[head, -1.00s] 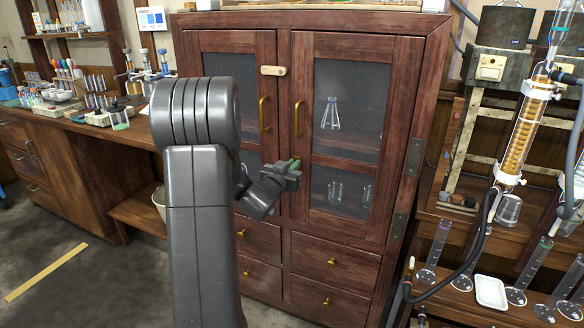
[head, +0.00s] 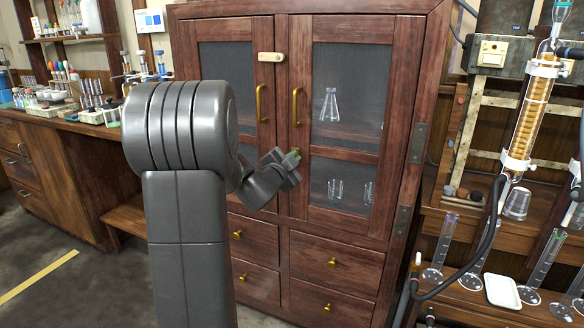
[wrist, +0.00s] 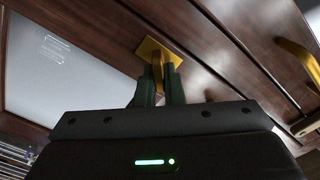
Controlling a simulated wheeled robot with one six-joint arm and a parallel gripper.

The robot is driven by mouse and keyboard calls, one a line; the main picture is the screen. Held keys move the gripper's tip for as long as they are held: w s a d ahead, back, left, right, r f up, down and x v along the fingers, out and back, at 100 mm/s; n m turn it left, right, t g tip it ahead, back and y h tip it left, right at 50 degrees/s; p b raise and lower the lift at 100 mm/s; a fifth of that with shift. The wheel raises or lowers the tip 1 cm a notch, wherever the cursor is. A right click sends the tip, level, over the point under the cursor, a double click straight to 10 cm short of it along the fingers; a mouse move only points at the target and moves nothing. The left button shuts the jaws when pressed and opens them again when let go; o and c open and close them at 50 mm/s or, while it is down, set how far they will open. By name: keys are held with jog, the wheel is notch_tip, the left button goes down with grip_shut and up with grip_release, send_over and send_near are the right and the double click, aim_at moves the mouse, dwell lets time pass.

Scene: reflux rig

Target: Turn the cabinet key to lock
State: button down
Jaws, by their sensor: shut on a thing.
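The wooden cabinet (head: 344,223) has two shut doors with dark panes. The brass key (wrist: 157,70) shows in the wrist view, standing in a square brass lock plate (wrist: 171,57) on the dark wood of a door. My gripper (head: 290,158) is at the inner edge of the right door, below its handle. In the wrist view its dark green fingers (wrist: 160,88) are shut on the key from both sides. The gripped part of the key is hidden between the fingers. In the head view the key is hidden by my gripper.
Brass handles on the left door (head: 260,103) and right door (head: 296,106) stand out just above my gripper. A pale latch (head: 271,57) sits near the doors' top.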

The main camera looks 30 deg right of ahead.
jog(key=m+b, duration=0.1)
jog(key=m, duration=0.1)
jog(key=m+b, duration=0.2)
jog(key=shift+s+f+m, duration=0.1)
jog(key=shift+f+m, duration=0.2)
jog(key=shift+f, duration=0.05)
jog(key=shift+d+m+b, duration=0.1)
jog(key=shift+m+b, duration=1.15)
jog(key=shift+m, duration=0.75)
jog(key=c, duration=1.5)
grip_release()
jog(key=shift+c, duration=0.2)
jog(key=p+v, duration=0.2)
jog(key=v, duration=1.1)
jog(key=shift+s+a, duration=0.25)
jog(key=shift+s, duration=0.05)
jog(key=shift+w, duration=0.1)
